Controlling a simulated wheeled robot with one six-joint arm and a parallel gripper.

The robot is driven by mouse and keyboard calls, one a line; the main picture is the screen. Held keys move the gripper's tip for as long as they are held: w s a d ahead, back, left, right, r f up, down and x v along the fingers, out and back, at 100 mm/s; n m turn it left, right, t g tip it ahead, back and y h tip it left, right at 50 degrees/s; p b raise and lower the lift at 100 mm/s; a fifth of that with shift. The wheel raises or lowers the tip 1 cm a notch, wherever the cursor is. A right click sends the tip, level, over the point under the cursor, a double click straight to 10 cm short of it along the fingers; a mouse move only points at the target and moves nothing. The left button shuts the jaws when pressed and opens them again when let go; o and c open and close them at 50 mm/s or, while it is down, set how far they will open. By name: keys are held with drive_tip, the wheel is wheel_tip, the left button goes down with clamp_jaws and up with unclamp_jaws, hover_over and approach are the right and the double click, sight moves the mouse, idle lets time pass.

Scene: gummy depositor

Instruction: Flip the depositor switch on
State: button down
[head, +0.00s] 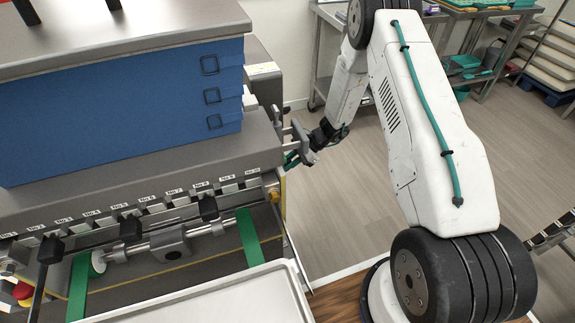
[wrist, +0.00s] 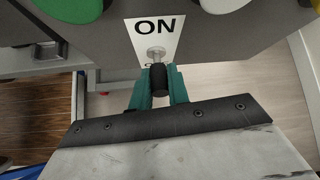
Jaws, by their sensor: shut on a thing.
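The depositor switch (wrist: 156,54) shows in the wrist view as a small lever with a silver stem and a black grip. It stands out from the grey panel over a white label reading "ON" (wrist: 155,27). My gripper (wrist: 160,82) has its teal fingers on both sides of the black grip and is shut on it. Part of the label below "ON" is hidden behind the lever. In the head view my gripper (head: 292,158) is at the right end of the depositor (head: 140,165). The switch itself cannot be made out there.
Green and white round controls (wrist: 293,12) sit at the top of the panel in the wrist view. In the head view a pale tray (head: 215,300) lies at the machine's front. Steel tables (head: 480,12) stand at the back right. The floor (head: 345,195) beside the machine is clear.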

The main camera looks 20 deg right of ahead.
drive_tip(key=shift+r+h, duration=0.35)
drive_tip(key=shift+h, duration=0.55)
drive_tip(key=shift+a, duration=0.1)
drive_tip(key=c, duration=1.4)
unclamp_jaws()
drive_tip(key=shift+a, duration=0.1)
drive_tip(key=shift+o, duration=0.2)
drive_tip(key=v, duration=0.7)
drive_tip(key=shift+d+r, duration=0.25)
drive_tip(key=shift+r, duration=0.1)
